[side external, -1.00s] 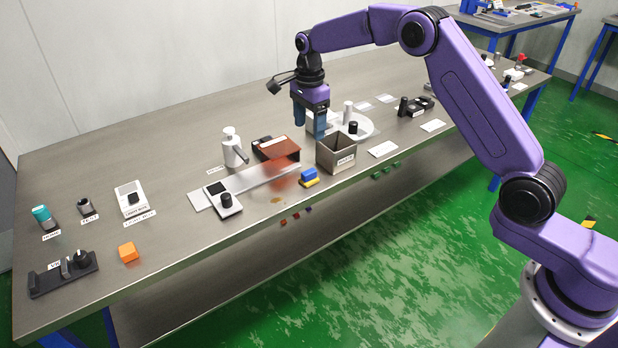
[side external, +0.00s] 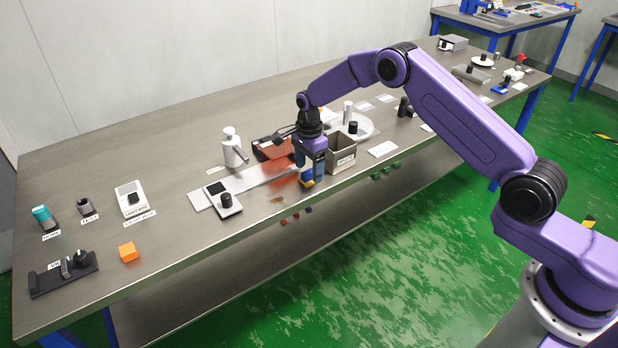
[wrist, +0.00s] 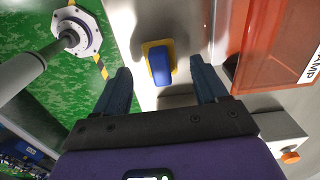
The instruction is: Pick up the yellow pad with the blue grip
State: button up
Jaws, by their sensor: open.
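The yellow pad (wrist: 149,46) with its blue grip (wrist: 161,64) lies on the steel table near the front edge. In the wrist view it sits just beyond and between my two fingertips, with a finger to either side. My gripper (wrist: 161,78) is open and nothing is held in it. In the side view my gripper (side external: 310,180) points down over the pad, and only a bit of the yellow pad (side external: 308,184) shows below the fingers. The blue grip is mostly hidden there. I cannot tell whether the fingers reach down beside the grip.
A translucent orange-brown box (side external: 270,150) stands close behind the pad, and a labelled metal bin (side external: 342,158) stands close to its right. The table's front edge is near.

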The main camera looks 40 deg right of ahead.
jog(key=shift+f, duration=1.3)
jog(key=c, duration=1.1)
jog(key=shift+r, duration=0.1)
jog(key=shift+r, duration=0.5)
notch_tip(320, 180, up, 2)
jog(key=shift+r, duration=0.15)
jog(key=s+r, duration=0.3)
jog(key=s, duration=0.1)
jog(key=s+d+r, duration=0.1)
jog(key=s+r, duration=0.2)
jog(key=s, duration=0.2)
jog(key=s+d+r, duration=0.1)
jog(key=s+r, duration=0.2)
jog(key=s, duration=0.2)
jog(key=shift+r, duration=0.3)
jog(key=shift+w, duration=0.1)
